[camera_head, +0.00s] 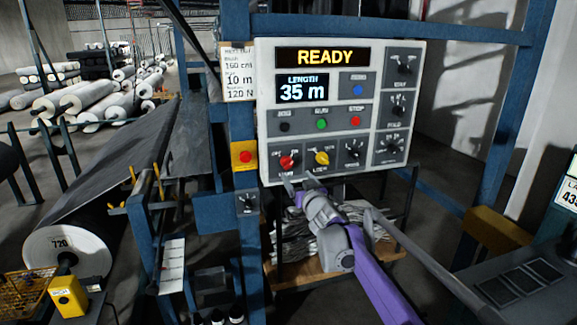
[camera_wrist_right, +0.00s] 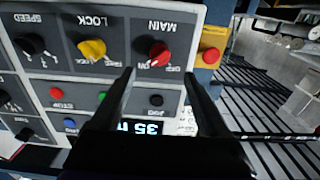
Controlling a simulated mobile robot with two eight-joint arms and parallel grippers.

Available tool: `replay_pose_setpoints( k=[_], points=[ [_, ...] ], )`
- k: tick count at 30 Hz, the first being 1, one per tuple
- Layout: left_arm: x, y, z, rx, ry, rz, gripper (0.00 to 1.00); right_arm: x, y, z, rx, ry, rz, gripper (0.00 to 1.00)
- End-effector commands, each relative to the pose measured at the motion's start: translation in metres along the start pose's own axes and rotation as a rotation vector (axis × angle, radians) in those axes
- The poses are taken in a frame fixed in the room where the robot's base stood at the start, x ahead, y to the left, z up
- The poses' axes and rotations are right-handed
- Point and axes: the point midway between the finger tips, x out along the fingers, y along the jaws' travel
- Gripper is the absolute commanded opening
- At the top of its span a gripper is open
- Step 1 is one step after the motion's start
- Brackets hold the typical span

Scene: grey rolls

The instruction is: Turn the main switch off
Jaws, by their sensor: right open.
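The main switch is a red rotary knob (camera_head: 288,162) at the lower left of the white control panel (camera_head: 410,165). In the right wrist view the panel is upside down, and the red knob (camera_wrist_right: 158,53) sits under the label MAIN. My right gripper (camera_head: 300,183) is at the panel's lower edge, just below the knob. In the right wrist view its two dark fingers (camera_wrist_right: 158,75) are spread apart, one on each side of the knob's line, with nothing between them. I cannot tell whether they touch the panel. My left gripper is not in view.
A yellow LOCK knob (camera_head: 322,158) is right beside the main switch. A red button on a yellow plate (camera_head: 245,156) is to the left. Green (camera_head: 321,124) and red (camera_head: 355,121) buttons are above. The display (camera_head: 313,57) reads READY. A blue post stands left of the panel.

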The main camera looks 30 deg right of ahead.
Motion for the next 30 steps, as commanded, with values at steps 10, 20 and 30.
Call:
replay_pose_setpoints(
  k=[10,20,30],
  points=[
    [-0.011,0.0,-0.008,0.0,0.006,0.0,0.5,0.063,-0.001,-0.001,0.002,0.001,-0.001,0.78],
    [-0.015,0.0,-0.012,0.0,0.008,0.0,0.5,0.088,0.0,0.0,0.001,-0.001,0.001,0.78],
    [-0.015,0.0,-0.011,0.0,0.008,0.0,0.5,0.089,0.0,0.0,0.001,-0.001,0.001,0.64]
  ],
)
